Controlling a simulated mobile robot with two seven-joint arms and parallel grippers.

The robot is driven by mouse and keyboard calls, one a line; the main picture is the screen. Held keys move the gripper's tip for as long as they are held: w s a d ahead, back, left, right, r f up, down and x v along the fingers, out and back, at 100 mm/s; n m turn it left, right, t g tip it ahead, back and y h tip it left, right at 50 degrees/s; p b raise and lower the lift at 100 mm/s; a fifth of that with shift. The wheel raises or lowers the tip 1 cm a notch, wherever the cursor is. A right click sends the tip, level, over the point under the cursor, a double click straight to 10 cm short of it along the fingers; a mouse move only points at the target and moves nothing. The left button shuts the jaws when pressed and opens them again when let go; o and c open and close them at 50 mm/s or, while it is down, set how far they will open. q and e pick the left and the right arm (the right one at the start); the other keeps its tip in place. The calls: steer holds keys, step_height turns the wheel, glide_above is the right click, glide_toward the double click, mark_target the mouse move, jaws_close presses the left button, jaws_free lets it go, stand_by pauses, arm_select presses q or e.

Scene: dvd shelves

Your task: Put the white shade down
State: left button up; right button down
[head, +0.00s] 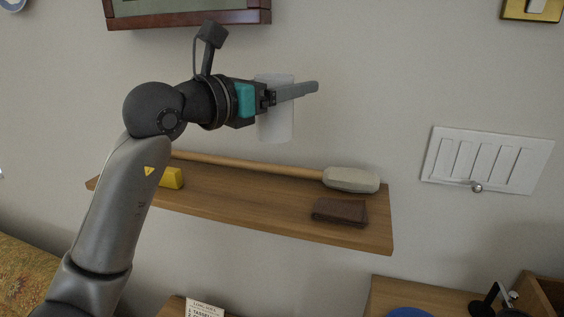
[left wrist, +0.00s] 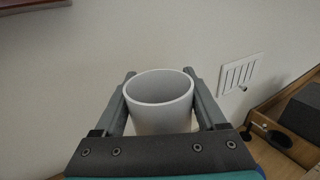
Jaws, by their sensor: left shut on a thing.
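The white shade (head: 275,122) is a pale, open-topped cylinder. My left gripper (head: 296,91) is shut on it and holds it upright above the wooden shelf in the head view. In the left wrist view the shade (left wrist: 158,117) sits between the two fingers of the left gripper (left wrist: 160,92), and I look down into its round opening. One finger crosses in front of the shade in the head view. My right gripper is not in view.
The wooden shelf (head: 268,206) holds a long-handled mallet (head: 350,180), a brown block (head: 340,212) and a yellow block (head: 172,178). A white vent panel (head: 487,160) is on the wall at right. A dark-framed picture (head: 190,17) hangs above. Bare shelf shows mid-front.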

mark_target(286, 134)
arm_select(q)
step_height(286, 134, down, 8)
steer(key=shift+f, duration=2.8)
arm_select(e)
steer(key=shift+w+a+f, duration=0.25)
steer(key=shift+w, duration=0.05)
arm_select(q)
steer(key=shift+f+b, duration=0.1)
steer(key=shift+b, duration=0.2)
steer(key=o, duration=1.3)
steer(key=shift+o, duration=0.2)
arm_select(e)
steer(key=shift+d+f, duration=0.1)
